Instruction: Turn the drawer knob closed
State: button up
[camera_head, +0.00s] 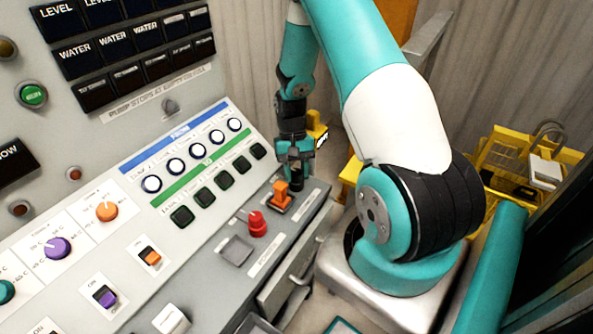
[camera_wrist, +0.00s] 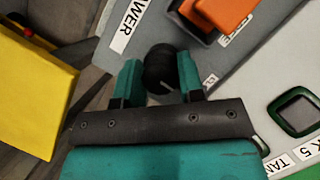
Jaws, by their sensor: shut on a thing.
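A round black knob (camera_wrist: 160,68) stands on the grey console, beside a white label that ends in "WER". In the wrist view my gripper (camera_wrist: 158,76) has one teal finger on each side of the knob and is shut on it. A light line marks the knob's face, partly hidden by the right finger. In the head view my gripper (camera_head: 296,168) points down at the far end of the console, and the black knob (camera_head: 297,185) shows just below it. A drawer front (camera_head: 285,285) with a metal handle (camera_head: 303,264) is below the console edge.
An orange switch (camera_head: 281,196) and a red knob (camera_head: 257,224) stand close by on the console. Green square buttons (camera_head: 205,198) line the sloped panel. A yellow object (camera_wrist: 35,90) is near the gripper's left in the wrist view. A yellow cart (camera_head: 510,175) stands right.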

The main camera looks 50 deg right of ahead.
dwell(0.3)
jog(key=o, duration=0.9)
jog(key=b+v, duration=0.1)
jog(key=v, duration=1.6)
jog(key=shift+w+r, duration=0.15)
jog(key=shift+w, duration=0.05)
